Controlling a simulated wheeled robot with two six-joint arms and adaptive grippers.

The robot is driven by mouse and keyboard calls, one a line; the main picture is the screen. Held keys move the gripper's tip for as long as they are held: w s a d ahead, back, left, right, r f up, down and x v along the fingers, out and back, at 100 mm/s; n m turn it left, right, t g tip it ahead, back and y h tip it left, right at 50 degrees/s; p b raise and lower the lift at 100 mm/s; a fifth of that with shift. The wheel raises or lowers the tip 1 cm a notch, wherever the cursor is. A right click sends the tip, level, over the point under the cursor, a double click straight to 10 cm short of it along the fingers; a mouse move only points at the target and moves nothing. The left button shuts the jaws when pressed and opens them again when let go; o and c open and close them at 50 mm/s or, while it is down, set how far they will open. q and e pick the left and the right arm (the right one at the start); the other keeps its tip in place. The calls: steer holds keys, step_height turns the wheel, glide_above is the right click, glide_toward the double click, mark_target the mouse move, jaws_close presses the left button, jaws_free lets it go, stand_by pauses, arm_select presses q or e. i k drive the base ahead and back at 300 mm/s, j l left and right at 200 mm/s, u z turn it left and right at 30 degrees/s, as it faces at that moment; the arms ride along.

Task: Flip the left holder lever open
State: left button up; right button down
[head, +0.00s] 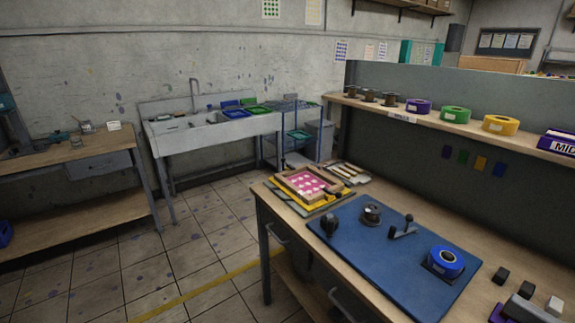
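A blue mat (350,255) lies on the wooden workbench in front of me. On it, from left to right, stand a small black upright piece (329,224), a metal spool-like piece (371,214), a dark fitting with an angled lever arm (403,229) and a blue tape roll (446,261) on a dark base. I cannot tell which of these is the left holder, or how its lever stands. Neither of my grippers shows in this view.
A framed pink-patterned screen (307,184) lies at the bench's far left, with wooden-handled tools (348,173) beside it. Small dark blocks (502,275) and a white one (554,306) sit at right. A shelf (450,125) holding tape rolls runs behind. The mat's front is clear.

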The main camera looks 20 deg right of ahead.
mark_target(284, 160)
steer(key=z, duration=0.55)
steer(key=i+j+z, duration=0.65)
steer(key=z, duration=0.2)
steer(key=i+j+z, duration=0.25)
steer(key=j+z, duration=0.15)
steer(key=j, duration=0.15)
steer(key=i+j, duration=0.15)
steer(key=j, duration=0.25)
steer(key=i+j, duration=0.15)
steer(key=j, duration=0.25)
steer(key=i+j+z, duration=0.1)
steer(key=j, duration=0.25)
steer(key=i+j, duration=0.2)
steer(key=j, duration=0.2)
steer(key=i+j, duration=0.1)
steer(key=j, duration=0.3)
steer(key=z, duration=0.05)
